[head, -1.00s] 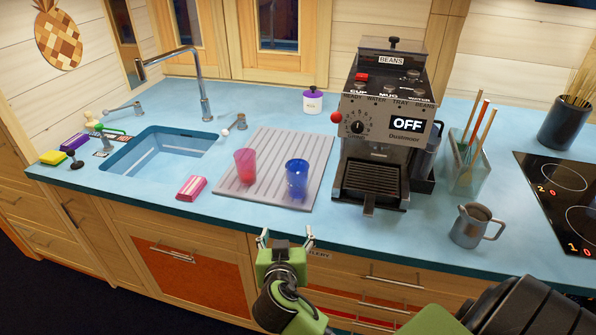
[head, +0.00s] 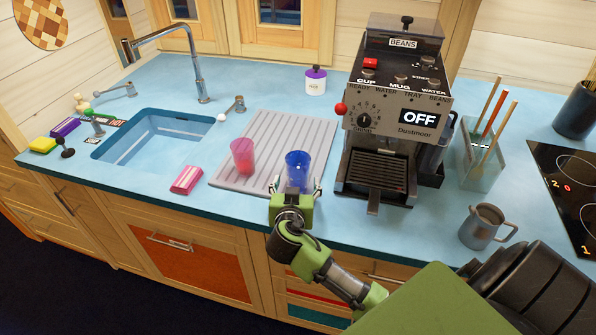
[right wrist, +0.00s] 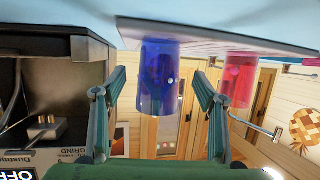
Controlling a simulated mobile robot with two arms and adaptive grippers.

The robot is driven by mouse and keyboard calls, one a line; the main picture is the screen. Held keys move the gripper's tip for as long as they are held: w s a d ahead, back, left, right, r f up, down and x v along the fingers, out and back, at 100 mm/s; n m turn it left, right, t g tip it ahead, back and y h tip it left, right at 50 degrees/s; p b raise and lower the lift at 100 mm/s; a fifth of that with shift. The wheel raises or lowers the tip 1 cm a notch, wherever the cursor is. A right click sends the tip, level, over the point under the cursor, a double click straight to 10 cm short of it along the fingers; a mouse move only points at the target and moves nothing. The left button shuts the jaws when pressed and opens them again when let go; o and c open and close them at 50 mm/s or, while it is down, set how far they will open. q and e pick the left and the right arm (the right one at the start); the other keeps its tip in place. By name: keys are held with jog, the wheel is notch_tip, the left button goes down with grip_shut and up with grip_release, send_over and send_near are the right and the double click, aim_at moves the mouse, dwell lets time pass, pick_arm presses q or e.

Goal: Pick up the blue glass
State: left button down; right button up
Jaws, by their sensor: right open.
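The blue glass (head: 297,168) stands upright on the grey ribbed drying mat (head: 285,128), near its front right. In the right wrist view the blue glass (right wrist: 160,78) appears upside down, between and beyond the two fingers. My right gripper (head: 296,188) is open, at the front edge of the mat, just in front of the glass. Its fingers (right wrist: 160,85) are spread to either side of the glass with gaps visible; whether they reach around it I cannot tell. My left gripper is not in view.
A pink glass (head: 243,156) stands left of the blue one on the mat. The coffee machine (head: 384,130) stands close on the right, with a metal jug (head: 481,226) further right. A pink sponge (head: 187,180) and a sink (head: 150,140) lie to the left.

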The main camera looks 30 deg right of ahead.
aim_at(297, 179)
jog(key=shift+w+d+p, duration=0.65)
jog(key=shift+w+p, duration=0.15)
jog(key=x, duration=0.3)
jog(key=shift+f+p, duration=0.3)
jog(key=shift+p, duration=0.1)
jog(key=shift+c, duration=0.8)
jog(key=c, duration=1.2)
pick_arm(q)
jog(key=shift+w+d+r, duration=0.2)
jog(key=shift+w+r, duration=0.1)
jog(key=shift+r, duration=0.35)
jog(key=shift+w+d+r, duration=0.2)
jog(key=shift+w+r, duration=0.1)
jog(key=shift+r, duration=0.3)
pick_arm(e)
jog(key=shift+c, duration=0.6)
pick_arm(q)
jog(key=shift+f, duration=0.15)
pick_arm(e)
jog(key=shift+r, duration=0.2)
